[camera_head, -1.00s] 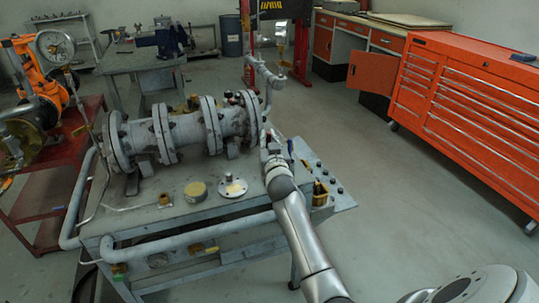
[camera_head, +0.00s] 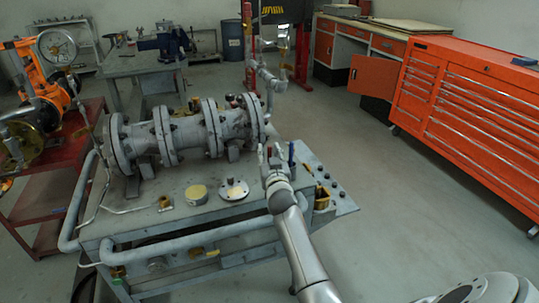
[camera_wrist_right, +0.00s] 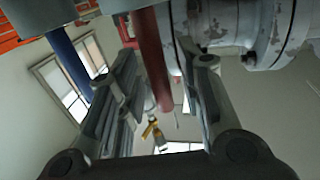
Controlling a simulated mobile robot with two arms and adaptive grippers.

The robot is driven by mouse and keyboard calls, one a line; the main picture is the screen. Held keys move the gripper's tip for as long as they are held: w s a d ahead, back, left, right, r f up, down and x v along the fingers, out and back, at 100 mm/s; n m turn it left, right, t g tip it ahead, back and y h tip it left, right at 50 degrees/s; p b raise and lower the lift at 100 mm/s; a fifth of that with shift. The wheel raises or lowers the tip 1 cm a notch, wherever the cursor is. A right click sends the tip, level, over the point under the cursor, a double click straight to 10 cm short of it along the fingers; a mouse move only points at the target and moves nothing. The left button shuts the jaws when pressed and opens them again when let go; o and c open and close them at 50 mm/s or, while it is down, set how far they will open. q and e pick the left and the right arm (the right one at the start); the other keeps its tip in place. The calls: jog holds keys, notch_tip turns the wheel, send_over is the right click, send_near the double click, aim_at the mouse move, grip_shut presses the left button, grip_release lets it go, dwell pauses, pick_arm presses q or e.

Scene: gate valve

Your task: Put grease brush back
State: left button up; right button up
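My right gripper (camera_head: 273,151) is over the right back part of the grey worktable (camera_head: 225,207), beside the end of the flanged valve assembly (camera_head: 190,133). The right wrist view shows its two fingers (camera_wrist_right: 162,92) spread apart. A red rod-like handle (camera_wrist_right: 150,60) runs between and beyond the fingers, with clear gaps on both sides. A blue handle (camera_wrist_right: 68,58) stands left of the fingers; it also shows just right of the gripper in the head view (camera_head: 291,153). I cannot tell which handle is the grease brush; no bristles show. My left gripper is not in view.
A round flange (camera_head: 233,189), a yellowish tin (camera_head: 196,193) and a small brass fitting (camera_head: 165,202) lie on the tabletop. A brass-coloured holder (camera_head: 321,197) is at the table's right side. The floor before the orange tool cabinet (camera_head: 470,115) is clear.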

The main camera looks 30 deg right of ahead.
jog(key=shift+r, duration=0.2)
jog(key=shift+s+a+f, duration=0.1)
jog(key=shift+s+a, duration=0.05)
jog(key=shift+s, duration=0.1)
jog(key=v, duration=1.1)
jog(key=shift+s, duration=0.2)
